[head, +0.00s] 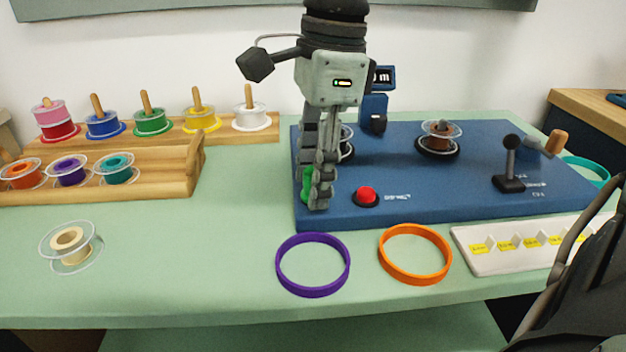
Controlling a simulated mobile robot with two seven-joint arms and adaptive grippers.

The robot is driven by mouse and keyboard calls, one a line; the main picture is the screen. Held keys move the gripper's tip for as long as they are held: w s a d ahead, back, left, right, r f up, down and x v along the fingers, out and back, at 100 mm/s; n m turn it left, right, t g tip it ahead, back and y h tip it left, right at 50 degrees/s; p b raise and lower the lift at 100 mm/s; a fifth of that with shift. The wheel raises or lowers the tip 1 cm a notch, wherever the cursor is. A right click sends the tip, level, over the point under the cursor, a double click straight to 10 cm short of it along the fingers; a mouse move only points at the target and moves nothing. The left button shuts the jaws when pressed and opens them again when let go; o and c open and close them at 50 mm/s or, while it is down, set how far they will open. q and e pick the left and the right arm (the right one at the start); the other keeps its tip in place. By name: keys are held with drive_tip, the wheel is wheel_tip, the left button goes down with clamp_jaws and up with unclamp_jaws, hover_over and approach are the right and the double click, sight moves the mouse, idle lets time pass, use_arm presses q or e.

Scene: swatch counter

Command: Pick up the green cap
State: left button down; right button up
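A small green piece (306,184), which looks like the green cap, shows at the left front part of the blue board (420,197). It is mostly hidden behind my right gripper. My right gripper (316,196) points straight down from the top middle, with its fingertips low over the board beside the red button. The fingers overlap in this view, so I cannot tell whether they are apart or closed on the green piece. My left gripper is not in view.
A red button (366,195), a brown spool (440,136) and a black lever (510,160) are on the board. A purple ring (313,291) and an orange ring (414,277) lie in front. Wooden spool racks (150,184) stand left. The counter between is clear.

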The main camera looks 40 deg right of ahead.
drive_tip(key=c, duration=0.6)
drive_tip(key=shift+c, duration=0.2)
